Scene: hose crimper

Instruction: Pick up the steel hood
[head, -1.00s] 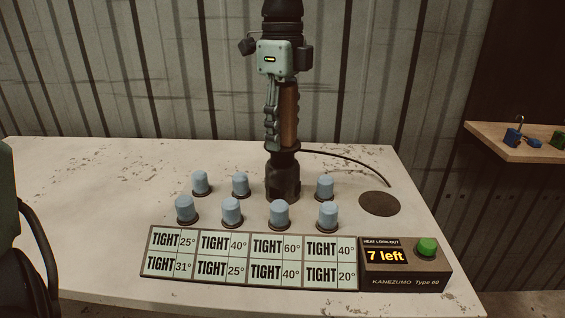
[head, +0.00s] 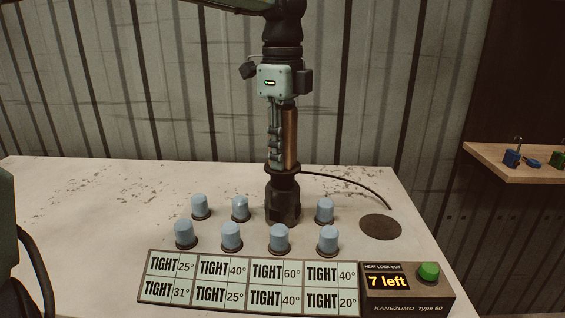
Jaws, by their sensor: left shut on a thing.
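My left gripper (head: 283,163) comes down from the top centre, pointing straight down. It is shut on the top of a dark upright cylinder with a flared rim (head: 283,203), which I take to be the steel hood. The cylinder stands at or just above the back row of light-blue caps, in the third place from the left. Whatever is under it is hidden, and I cannot tell whether its bottom edge touches the table. My right gripper is not in view.
Several light-blue caps (head: 232,236) stand close around the cylinder on the worn white table (head: 100,230). In front are a "TIGHT" label panel (head: 249,283) and a box (head: 409,290) reading "7 left" with a green button. A black cable (head: 350,179) runs behind, near a dark disc (head: 380,227).

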